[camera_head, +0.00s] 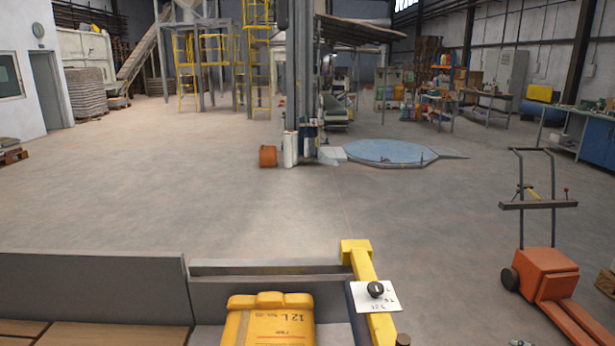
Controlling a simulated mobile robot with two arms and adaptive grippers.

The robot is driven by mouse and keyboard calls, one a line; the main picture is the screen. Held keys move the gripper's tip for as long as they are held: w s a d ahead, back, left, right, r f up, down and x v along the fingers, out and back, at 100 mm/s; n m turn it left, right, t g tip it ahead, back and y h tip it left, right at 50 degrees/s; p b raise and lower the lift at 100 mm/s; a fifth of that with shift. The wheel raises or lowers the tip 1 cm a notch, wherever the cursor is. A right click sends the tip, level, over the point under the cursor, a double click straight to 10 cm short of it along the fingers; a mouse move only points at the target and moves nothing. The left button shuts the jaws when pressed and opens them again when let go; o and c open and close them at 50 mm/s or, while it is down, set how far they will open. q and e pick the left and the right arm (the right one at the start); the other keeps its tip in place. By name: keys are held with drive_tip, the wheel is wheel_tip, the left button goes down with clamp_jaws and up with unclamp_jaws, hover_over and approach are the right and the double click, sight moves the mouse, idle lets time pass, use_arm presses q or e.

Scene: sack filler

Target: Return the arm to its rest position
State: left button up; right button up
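Neither of my grippers can be made out in the head view, and no arm is clearly visible. A small grey piece (520,343) shows at the bottom edge on the right, too cut off to identify.
A grey panel (90,285) and wooden boards are at bottom left. An orange pallet truck (535,262) stands at right. Farther off are a blue octagonal platform (390,151), an orange bucket (268,156) and a grey column. The concrete floor between is open.

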drive_tip(key=s+d+f+m+g+h, duration=0.25)
drive_tip(key=s+d+f+h, duration=0.35)
drive_tip(key=s+d, duration=0.7)
drive_tip(key=s+d+f+m+g+h, duration=0.2)
drive_tip(key=s+d+f+m+h, duration=0.25)
drive_tip(key=s+d+f, duration=0.65)
drive_tip(key=s+d+r+m+g+h, duration=0.15)
drive_tip(key=s+d, duration=0.25)
drive_tip(key=s, duration=0.6)
drive_tip(key=s+d+r+g+h, duration=0.1)
drive_tip(key=s+d+g, duration=0.25)
drive_tip(key=s, duration=0.55)
drive_tip(key=s+a+f+m+y, duration=0.15)
drive_tip(key=s+a+f, duration=0.25)
drive_tip(key=a+f, duration=0.8)
drive_tip(key=s+a+f+m+y, duration=0.1)
drive_tip(key=s+a+f+y, duration=0.2)
drive_tip(key=a+f, duration=0.9)
drive_tip(key=s+a+f+y, duration=0.1)
drive_tip(key=a+f+y, duration=0.1)
drive_tip(key=a, duration=1.6)
drive_tip(key=s+a+f+m+g+y, duration=0.1)
drive_tip(key=a+f+y, duration=0.1)
drive_tip(key=a, duration=1.6)
drive_tip(key=shift+s+a+f, duration=0.3)
